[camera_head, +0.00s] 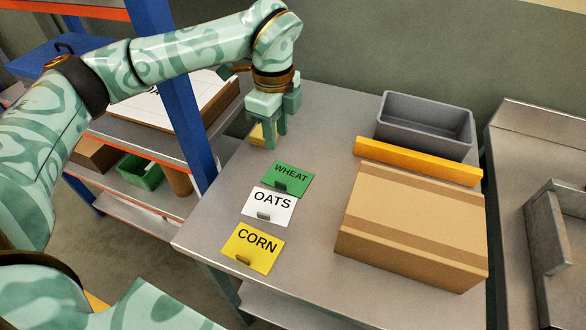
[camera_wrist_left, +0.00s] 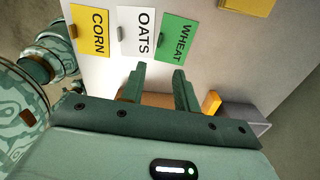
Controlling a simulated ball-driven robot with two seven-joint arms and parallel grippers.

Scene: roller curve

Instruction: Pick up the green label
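The green label (camera_head: 287,185), printed WHEAT, lies flat on the grey metal table (camera_head: 325,130), with a small tab on it. It also shows in the left wrist view (camera_wrist_left: 184,30). Below it in the head view lie the white OATS label (camera_head: 269,204) and the yellow CORN label (camera_head: 246,256). My left gripper (camera_head: 277,141) is above the table, behind the green label in the head view, apart from it. Its fingers are spread and empty; they also show in the left wrist view (camera_wrist_left: 160,68). My right gripper is not in view.
A cardboard box (camera_head: 412,226), an orange-yellow bar (camera_head: 417,161) and a grey bin (camera_head: 425,140) occupy the table's right side. A yellow object (camera_head: 256,135) sits partly hidden behind my left gripper. A blue shelf post (camera_head: 187,115) stands at the left.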

